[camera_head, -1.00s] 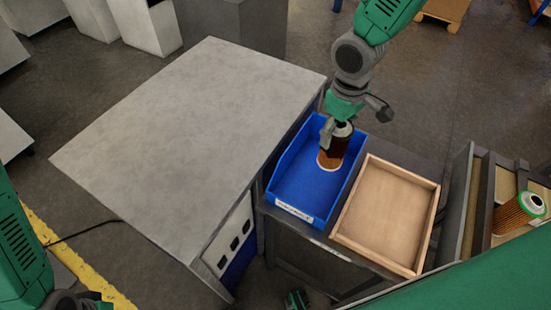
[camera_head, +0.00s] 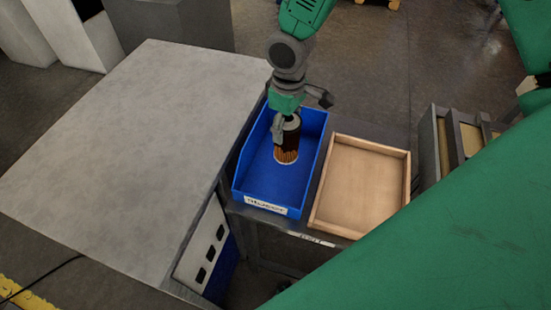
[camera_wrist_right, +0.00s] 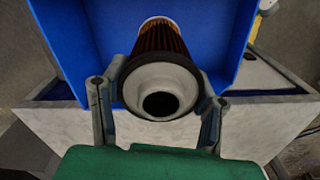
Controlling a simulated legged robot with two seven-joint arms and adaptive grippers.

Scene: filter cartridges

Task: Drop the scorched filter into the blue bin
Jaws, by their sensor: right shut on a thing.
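The scorched filter (camera_head: 286,149) is a pleated cylinder, dark toward its top and orange-brown toward its lower end. My right gripper (camera_head: 285,122) is shut on its upper end and holds it nearly upright within the outline of the blue bin (camera_head: 251,173). Whether its lower end touches the bin floor cannot be told. In the right wrist view the filter (camera_wrist_right: 161,75) shows its grey end cap with a dark hole, with a finger on each side, and the blue bin (camera_wrist_right: 95,40) lies behind it. My left gripper is not in view.
A shallow wooden tray (camera_head: 361,183) stands close to the right of the bin on the same dark stand. A wide grey table (camera_head: 130,150) lies to the left. My own green body part covers the lower right.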

